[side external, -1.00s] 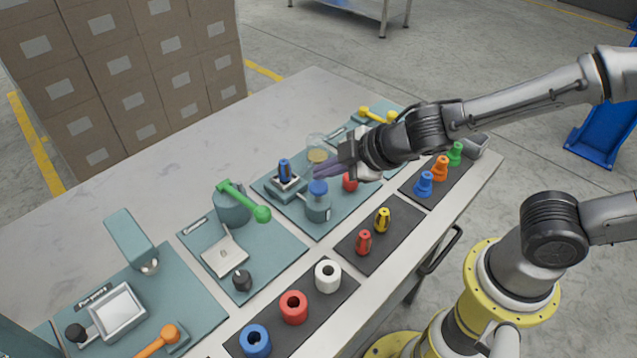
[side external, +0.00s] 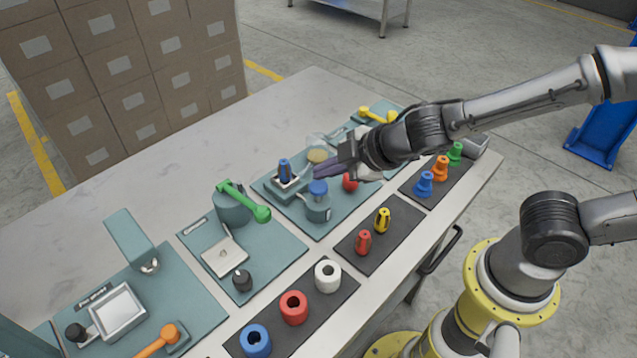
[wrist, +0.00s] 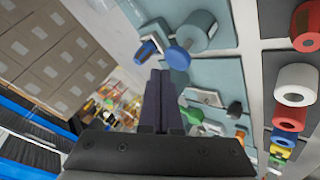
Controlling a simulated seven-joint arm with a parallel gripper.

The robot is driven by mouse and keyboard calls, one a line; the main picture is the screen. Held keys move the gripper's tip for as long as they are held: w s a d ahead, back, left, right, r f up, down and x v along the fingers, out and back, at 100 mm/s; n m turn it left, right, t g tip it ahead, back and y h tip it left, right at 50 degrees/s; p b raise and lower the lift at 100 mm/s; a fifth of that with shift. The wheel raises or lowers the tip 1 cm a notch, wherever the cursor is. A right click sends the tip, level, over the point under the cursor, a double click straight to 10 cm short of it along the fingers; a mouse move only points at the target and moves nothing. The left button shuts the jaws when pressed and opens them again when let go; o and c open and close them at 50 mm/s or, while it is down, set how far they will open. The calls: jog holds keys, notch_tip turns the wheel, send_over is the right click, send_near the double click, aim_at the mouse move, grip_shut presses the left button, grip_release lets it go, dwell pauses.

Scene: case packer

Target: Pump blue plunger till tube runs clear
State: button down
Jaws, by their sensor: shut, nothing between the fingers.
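A blue round plunger cap (side external: 318,187) tops a grey-teal cylinder (side external: 318,208) on a teal mat; in the wrist view the cap (wrist: 179,57) shows beside the cylinder (wrist: 199,30). My gripper (side external: 322,171) is shut and empty, its dark fingers just above and beside the cap in the side view. The fingertips (wrist: 160,73) also show in the wrist view, close to the cap; I cannot tell whether they touch it. A clear beaker (side external: 317,148) with yellowish contents stands behind. A blue nozzle (side external: 284,168) stands on a small block at left. I cannot make out the tube's contents.
A red knob (side external: 350,182) is partly under my gripper. A green lever (side external: 243,200) stands to the left. Red and yellow nozzles (side external: 382,219) and several rings (side external: 294,307) sit on dark mats in front. The table's back left (side external: 150,180) is clear.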

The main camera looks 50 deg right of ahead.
aim_at(322, 185)
jog(key=shift+f, duration=0.25)
dwell(0.6)
jog(key=shift+f, duration=0.2)
jog(key=shift+s+f, duration=0.1)
jog(key=shift+f, duration=1.3)
dwell(1.4)
jog(key=shift+r, duration=1.75)
jog(key=shift+r, duration=0.1)
jog(key=shift+r, duration=2.45)
